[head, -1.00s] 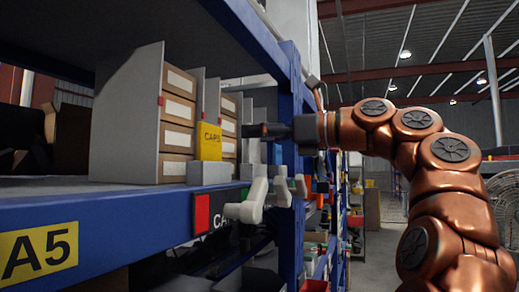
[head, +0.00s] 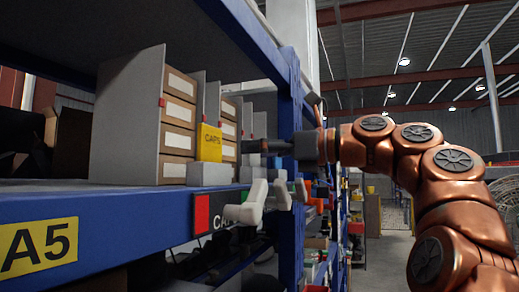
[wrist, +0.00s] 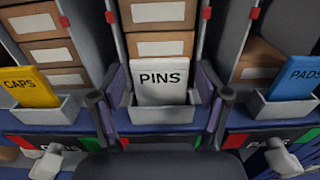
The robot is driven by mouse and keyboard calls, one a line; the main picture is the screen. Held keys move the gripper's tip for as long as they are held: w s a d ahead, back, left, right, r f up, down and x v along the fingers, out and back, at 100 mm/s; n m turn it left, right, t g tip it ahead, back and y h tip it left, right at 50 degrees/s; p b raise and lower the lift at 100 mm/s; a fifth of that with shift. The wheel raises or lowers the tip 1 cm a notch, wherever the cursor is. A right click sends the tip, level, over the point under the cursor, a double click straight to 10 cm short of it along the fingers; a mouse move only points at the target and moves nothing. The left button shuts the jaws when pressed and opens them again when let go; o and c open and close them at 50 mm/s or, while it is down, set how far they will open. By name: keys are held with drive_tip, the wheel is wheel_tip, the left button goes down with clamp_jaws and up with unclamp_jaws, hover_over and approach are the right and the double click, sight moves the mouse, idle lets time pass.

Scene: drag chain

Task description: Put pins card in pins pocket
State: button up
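The white PINS card (wrist: 161,78) stands in the grey middle pocket (wrist: 163,114) in the wrist view, its lower edge hidden behind the pocket's front wall. My gripper (wrist: 160,98) is open, with one dark finger on each side of the card and pocket. Gaps show between the fingers and the card. In the head view my gripper (head: 252,146) reaches left toward the shelf, just past the yellow CAPS card (head: 209,142). The PINS card cannot be made out there.
In the wrist view, the CAPS card (wrist: 28,87) stands in a left pocket and the blue PADS card (wrist: 296,77) in a right pocket. Pale handles stick out below the shelf edge. A blue upright (head: 291,120) stands close by my gripper in the head view.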

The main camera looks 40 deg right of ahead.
idle(0.4)
drive_tip(key=shift+s+r, duration=0.1)
drive_tip(key=shift+r, duration=0.05)
drive_tip(key=p+v, duration=0.1)
drive_tip(key=v, duration=1.1)
drive_tip(key=shift+p, duration=0.35)
